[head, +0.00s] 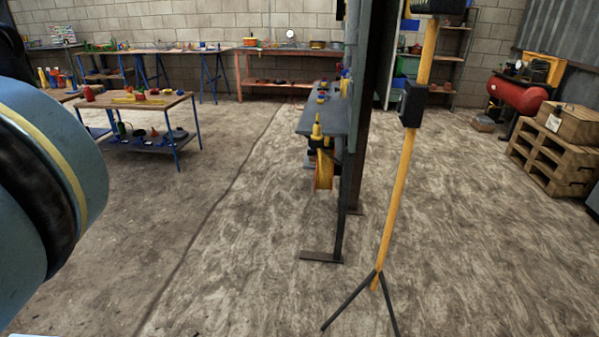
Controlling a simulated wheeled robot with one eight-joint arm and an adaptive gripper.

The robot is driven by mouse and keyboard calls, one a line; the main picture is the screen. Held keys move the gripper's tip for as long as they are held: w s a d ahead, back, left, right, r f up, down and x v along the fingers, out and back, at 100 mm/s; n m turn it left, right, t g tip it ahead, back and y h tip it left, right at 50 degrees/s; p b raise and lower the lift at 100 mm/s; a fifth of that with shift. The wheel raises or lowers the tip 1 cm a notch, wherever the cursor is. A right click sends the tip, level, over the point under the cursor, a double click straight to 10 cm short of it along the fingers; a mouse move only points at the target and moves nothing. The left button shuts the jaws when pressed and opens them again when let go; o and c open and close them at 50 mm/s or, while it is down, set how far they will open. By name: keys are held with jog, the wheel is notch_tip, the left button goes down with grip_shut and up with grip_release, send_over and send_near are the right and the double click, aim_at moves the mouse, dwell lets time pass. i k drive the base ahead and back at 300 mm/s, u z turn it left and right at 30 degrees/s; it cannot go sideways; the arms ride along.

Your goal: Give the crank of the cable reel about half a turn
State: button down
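A yellow-orange round thing that looks like the cable reel (324,171) hangs below the end of a narrow grey bench, at the middle of the head view. It shows nearly edge-on. I cannot make out its crank at this size. Only a large blue-grey link of my own arm shows at the left edge. My gripper is not in view, so its place relative to the reel and its opening are hidden.
The narrow bench (312,121) stands beside a tall dark steel post (366,110). A yellow tripod pole (398,190) stands right of it, legs spread. A wooden table (130,101) is at left, wooden crates (548,160) at right. The floor in front is clear.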

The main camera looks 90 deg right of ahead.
aim_at(328, 163)
jog(key=z, duration=0.1)
jog(key=i, duration=0.4)
jog(key=z, duration=3.8)
jog(key=i, duration=1)
jog(key=u, duration=0.05)
